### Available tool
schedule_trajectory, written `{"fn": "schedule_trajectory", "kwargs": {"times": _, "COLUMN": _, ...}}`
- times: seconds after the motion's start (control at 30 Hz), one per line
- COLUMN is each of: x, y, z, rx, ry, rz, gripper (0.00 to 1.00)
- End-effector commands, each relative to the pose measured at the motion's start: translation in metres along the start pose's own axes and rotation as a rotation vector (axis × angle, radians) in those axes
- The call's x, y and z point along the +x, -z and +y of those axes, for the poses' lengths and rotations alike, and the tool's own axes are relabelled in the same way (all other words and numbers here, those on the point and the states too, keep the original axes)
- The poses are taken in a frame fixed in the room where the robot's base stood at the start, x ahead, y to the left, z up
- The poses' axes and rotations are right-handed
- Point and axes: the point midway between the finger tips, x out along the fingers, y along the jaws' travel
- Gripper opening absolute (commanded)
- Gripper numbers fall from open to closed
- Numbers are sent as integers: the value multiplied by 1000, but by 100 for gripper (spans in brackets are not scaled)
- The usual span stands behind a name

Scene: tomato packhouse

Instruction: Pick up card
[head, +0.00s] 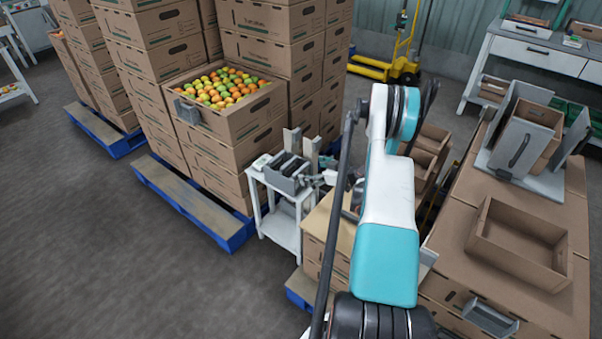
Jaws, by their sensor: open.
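No card stands out clearly in the head view. A small white and green flat item (262,161) lies on the small white side table (283,231); I cannot tell whether it is a card. Next to it on the table is a grey holder (287,181) with dark slots. My gripper (318,180) is at the right side of this holder, at the far end of my white and teal arm. It is small and partly merged with the background. It is open, and I see nothing held in it. I cannot tell whether it touches the holder.
A carton of red, orange and green tomatoes (228,90) tops a stack behind the side table. Blue pallets (190,205) stand to the left. Stacked cartons with an open empty box (519,242) fill the right. A yellow pallet truck (385,68) stands behind. Floor at left is clear.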

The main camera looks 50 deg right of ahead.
Motion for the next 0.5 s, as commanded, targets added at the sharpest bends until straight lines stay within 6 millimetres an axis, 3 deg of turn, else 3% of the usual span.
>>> {"fn": "schedule_trajectory", "kwargs": {"times": 0.27, "x": 16, "y": -2, "z": 0, "rx": 0, "ry": -1, "rz": 0, "gripper": 100}}
{"fn": "schedule_trajectory", "kwargs": {"times": 0.5, "x": 49, "y": -5, "z": 1, "rx": -1, "ry": 1, "rz": -1, "gripper": 100}}
